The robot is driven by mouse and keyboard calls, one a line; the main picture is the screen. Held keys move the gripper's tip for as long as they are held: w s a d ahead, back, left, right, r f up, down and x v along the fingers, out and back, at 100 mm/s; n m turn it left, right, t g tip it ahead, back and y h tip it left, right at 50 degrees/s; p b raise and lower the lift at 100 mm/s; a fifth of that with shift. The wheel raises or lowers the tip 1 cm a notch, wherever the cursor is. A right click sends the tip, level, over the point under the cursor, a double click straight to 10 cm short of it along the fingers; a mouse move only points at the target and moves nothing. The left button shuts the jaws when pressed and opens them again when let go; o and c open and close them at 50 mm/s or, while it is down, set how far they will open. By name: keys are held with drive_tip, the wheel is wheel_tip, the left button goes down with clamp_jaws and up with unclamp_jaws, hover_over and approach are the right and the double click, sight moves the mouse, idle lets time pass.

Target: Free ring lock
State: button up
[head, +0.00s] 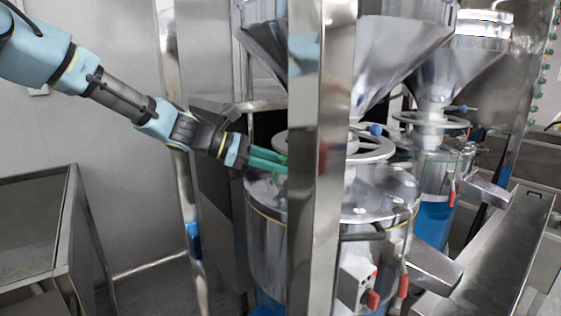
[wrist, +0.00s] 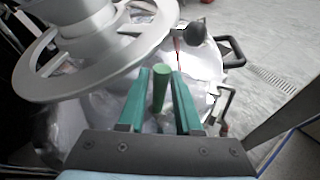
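My gripper (wrist: 160,82) points at the near grinder, its two green fingers apart. A round green peg (wrist: 160,88) stands between the fingers in the wrist view, with a narrow gap on either side; its base is hidden. A large grey spoked ring (wrist: 42,88) around a central column fills the upper left of the wrist view, left of the fingers. In the head view my gripper (head: 268,160) is at the left of the near grinder's lid, behind a steel post, and the grinder's ring (head: 375,150) is partly hidden by that post. I cannot tell which part is the lock.
The steel upright post (head: 316,160) crosses in front of the grinder. A second grinder (head: 440,170) stands behind to the right. A dark knob (wrist: 195,31) and a bent lever (wrist: 226,98) lie right of the fingers. Open floor (wrist: 275,45) shows beyond.

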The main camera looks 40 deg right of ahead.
drive_tip(key=shift+s+d+f, duration=0.15)
drive_tip(key=shift+s+d, duration=0.05)
drive_tip(key=shift+d, duration=0.05)
drive_tip(key=shift+c, duration=0.3)
clamp_jaws()
idle(1.0)
